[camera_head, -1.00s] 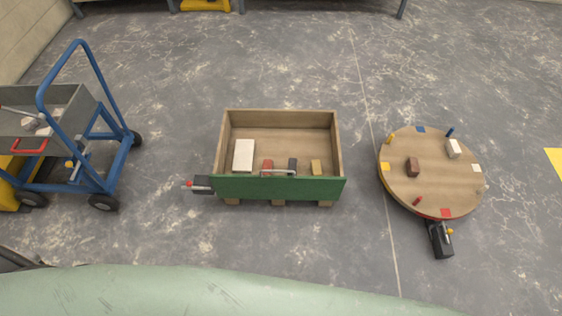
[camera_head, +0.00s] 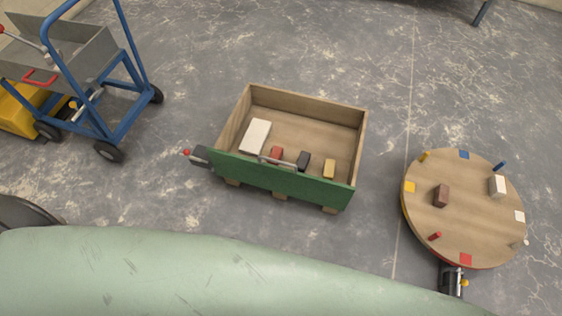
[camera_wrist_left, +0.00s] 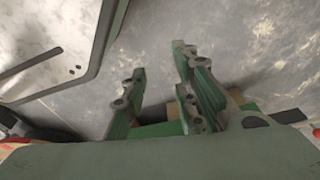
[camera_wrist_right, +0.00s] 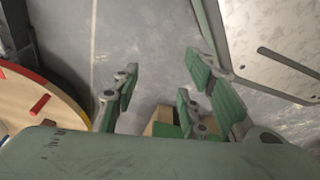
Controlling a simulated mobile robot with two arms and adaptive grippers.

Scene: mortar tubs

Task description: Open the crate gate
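The wooden crate (camera_head: 307,110) stands on the floor in the middle of the head view. Its green gate (camera_head: 282,181) is upright across the front, with a metal bar handle (camera_head: 279,163) near its top edge. A dark latch with a red-tipped lever (camera_head: 199,155) sits at the gate's left end. My left gripper (camera_wrist_left: 160,88) is open and empty in the left wrist view, with a green part beyond its fingers. My right gripper (camera_wrist_right: 158,85) is open and empty in the right wrist view. Neither gripper shows in the head view.
Several blocks, among them a white block (camera_head: 255,135), lie inside the crate. A round wooden turntable (camera_head: 463,220) with small pieces stands to the right. A blue cart (camera_head: 122,125) stands at the left. The floor between them is clear.

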